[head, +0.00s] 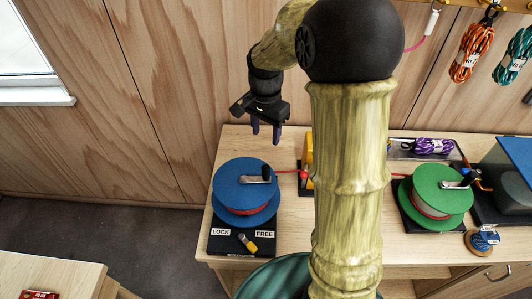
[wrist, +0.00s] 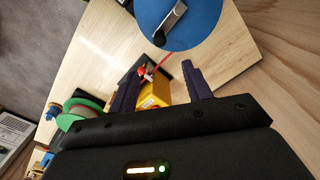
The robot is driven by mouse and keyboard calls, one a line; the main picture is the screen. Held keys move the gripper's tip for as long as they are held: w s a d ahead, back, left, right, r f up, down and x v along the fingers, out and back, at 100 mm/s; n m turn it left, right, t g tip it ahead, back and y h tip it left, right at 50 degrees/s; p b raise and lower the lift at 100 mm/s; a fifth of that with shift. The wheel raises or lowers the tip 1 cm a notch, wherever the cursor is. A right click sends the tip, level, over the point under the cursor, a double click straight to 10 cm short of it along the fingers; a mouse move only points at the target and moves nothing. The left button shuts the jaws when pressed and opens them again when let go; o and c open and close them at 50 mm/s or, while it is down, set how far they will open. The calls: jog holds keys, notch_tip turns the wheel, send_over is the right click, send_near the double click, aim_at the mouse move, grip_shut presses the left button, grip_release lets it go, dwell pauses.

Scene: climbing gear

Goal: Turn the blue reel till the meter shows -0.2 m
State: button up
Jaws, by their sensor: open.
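The blue reel (head: 228,184) stands on a black base at the left of the bench, with a metal crank and black knob (head: 266,171) on top. The reel also shows at the top of the wrist view (wrist: 205,35). A red rope (head: 287,171) runs from it to the yellow meter (head: 309,152). My arm hides much of the meter in the head view; it shows between my fingers in the wrist view (wrist: 154,93), its reading not visible. My gripper (head: 266,135) is open and empty, above and behind the reel, apart from the crank.
The base has LOCK and FREE labels (head: 221,232) and a yellow-tipped lever (head: 248,243) in front. A green reel (head: 436,188) stands to the right, beside a blue-lidded box (head: 515,155). Coiled ropes (head: 470,52) hang on the wall. A window (head: 30,50) is at left.

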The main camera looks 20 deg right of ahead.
aim_at(266, 166)
notch_tip(266, 166, down, 16)
jog(key=p, duration=0.3)
jog(key=shift+f, duration=0.15)
jog(key=c, duration=1)
jog(key=shift+w, duration=0.15)
